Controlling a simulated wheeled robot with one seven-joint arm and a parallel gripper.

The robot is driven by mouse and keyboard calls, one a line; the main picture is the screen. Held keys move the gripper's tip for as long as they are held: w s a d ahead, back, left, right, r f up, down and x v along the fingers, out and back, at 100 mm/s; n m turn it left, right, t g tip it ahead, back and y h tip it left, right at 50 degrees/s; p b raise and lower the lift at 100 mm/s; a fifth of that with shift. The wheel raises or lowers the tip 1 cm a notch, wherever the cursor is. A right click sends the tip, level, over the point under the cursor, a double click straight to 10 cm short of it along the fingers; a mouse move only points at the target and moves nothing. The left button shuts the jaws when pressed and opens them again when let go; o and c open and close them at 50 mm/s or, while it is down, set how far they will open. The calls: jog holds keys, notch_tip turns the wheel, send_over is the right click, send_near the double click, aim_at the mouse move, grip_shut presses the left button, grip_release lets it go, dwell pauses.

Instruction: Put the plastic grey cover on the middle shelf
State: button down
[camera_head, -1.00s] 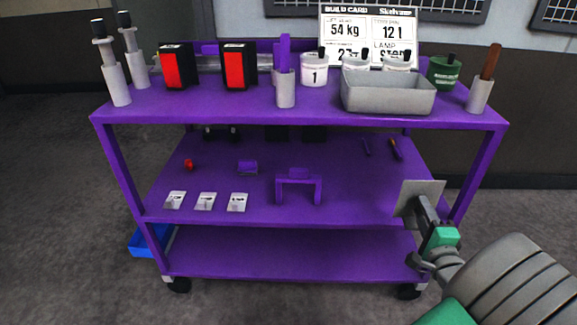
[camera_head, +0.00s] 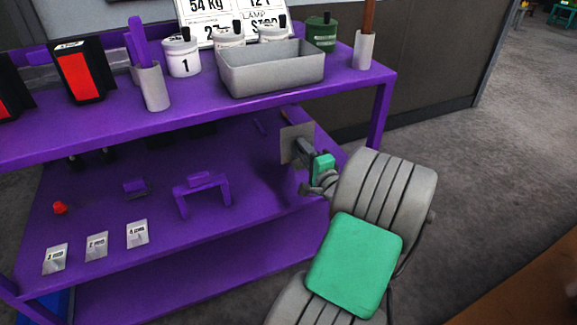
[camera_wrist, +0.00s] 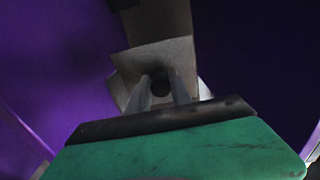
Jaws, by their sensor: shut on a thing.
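The grey cover (camera_head: 290,140) is a flat, pale grey square plate, held upright by my gripper (camera_head: 303,150) at the right part of the purple cart. In the head view it is over the right side of the middle shelf (camera_head: 100,222), below the top shelf. In the wrist view the cover (camera_wrist: 128,92) lies beyond my gripper (camera_wrist: 160,88), whose two fingers close on a dark round part in front of it. I cannot tell whether the cover touches the shelf.
On the middle shelf stand a purple bracket (camera_head: 203,194), a small purple block (camera_head: 135,188), a red knob (camera_head: 60,208) and several labelled cards (camera_head: 137,233). The top shelf above carries a grey tray (camera_head: 272,72) and white pots (camera_head: 182,56). A cart post (camera_head: 380,115) stands at the right.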

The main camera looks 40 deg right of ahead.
jog(key=w+d+f+b, duration=0.1)
jog(key=f+b, duration=0.1)
jog(key=f, duration=0.1)
jog(key=w+d+f+b, duration=0.1)
jog(key=w+f, duration=0.1)
jog(key=f, duration=0.1)
jog(key=w+d+f+b, duration=0.1)
jog(key=w+f+b, duration=0.1)
jog(key=f, duration=0.2)
jog(key=shift+w+d+b, duration=0.2)
jog(key=shift+d+b, duration=0.15)
jog(key=shift+d, duration=0.05)
jog(key=shift+r, duration=0.2)
jog(key=shift+f, duration=0.2)
jog(key=c, duration=1.1)
grip_release()
jog(key=shift+c, duration=0.2)
jog(key=shift+r, duration=0.15)
jog(key=shift+s+p, duration=0.25)
jog(key=shift+p, duration=0.05)
jog(key=p+v, duration=0.2)
jog(key=v, duration=0.9)
jog(key=shift+s+a, duration=0.25)
